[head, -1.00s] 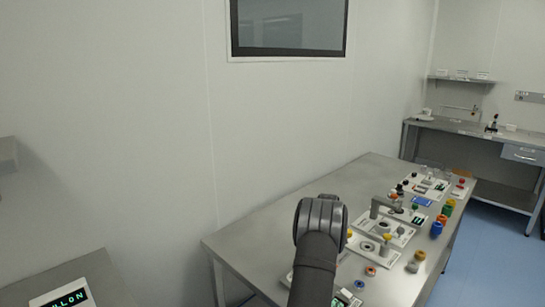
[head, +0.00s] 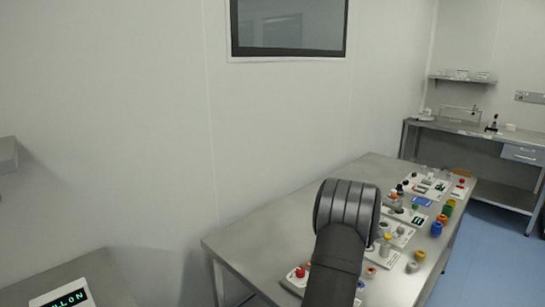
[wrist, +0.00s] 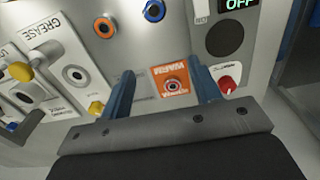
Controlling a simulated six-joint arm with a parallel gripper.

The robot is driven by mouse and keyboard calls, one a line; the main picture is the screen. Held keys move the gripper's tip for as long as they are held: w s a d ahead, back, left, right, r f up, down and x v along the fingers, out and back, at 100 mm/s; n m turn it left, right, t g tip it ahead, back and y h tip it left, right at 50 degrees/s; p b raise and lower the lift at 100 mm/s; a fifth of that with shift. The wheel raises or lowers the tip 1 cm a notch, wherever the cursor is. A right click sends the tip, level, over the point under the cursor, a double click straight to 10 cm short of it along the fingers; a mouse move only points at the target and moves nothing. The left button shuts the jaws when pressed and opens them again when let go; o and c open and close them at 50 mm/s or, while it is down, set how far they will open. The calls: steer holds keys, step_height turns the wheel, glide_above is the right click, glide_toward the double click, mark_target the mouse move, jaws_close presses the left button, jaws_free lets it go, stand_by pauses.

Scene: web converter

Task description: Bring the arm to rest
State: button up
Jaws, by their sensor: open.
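My gripper (wrist: 163,92) shows in the wrist view with its two blue fingers spread apart. It is open and nothing is between the fingertips except the view of the bench top beyond. An orange pad marked WARM (wrist: 170,82) with a ring on it lies beyond the fingers. In the head view my dark arm rises in front of the steel bench (head: 270,232) and hides part of it. The gripper itself is hidden in the head view.
A panel with an OFF display (wrist: 238,5) and a red knob (wrist: 228,85) are at the right in the wrist view. A GREASE plate (wrist: 62,48) with a yellow knob (wrist: 20,71) is at the left. Blue (head: 436,229) and other coloured pieces stand along the bench's right side.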

steer(key=s+a+f, duration=0.1)
steer(key=s+a, duration=0.1)
steer(key=a, duration=0.1)
steer(key=s+a+f, duration=0.1)
steer(key=a, duration=0.2)
steer(key=s+a+f, duration=0.1)
steer(key=s+a, duration=0.1)
steer(key=a, duration=0.2)
steer(key=shift+s+a+f, duration=0.1)
steer(key=shift+s, duration=0.25)
step_height(320, 180, down, 2)
steer(key=shift+f, duration=0.75)
steer(key=r, duration=0.3)
steer(key=shift+w+d+r, duration=0.25)
steer(key=shift+d+r, duration=0.15)
steer(key=w+d+r, duration=0.3)
steer(key=w+d, duration=0.2)
steer(key=d, duration=0.4)
steer(key=shift+w+a+f, duration=0.55)
steer(key=shift+w, duration=0.15)
steer(key=shift+w+a+f, duration=0.5)
steer(key=shift+w+f, duration=0.05)
steer(key=shift+w, duration=0.15)
steer(key=shift+d, duration=0.1)
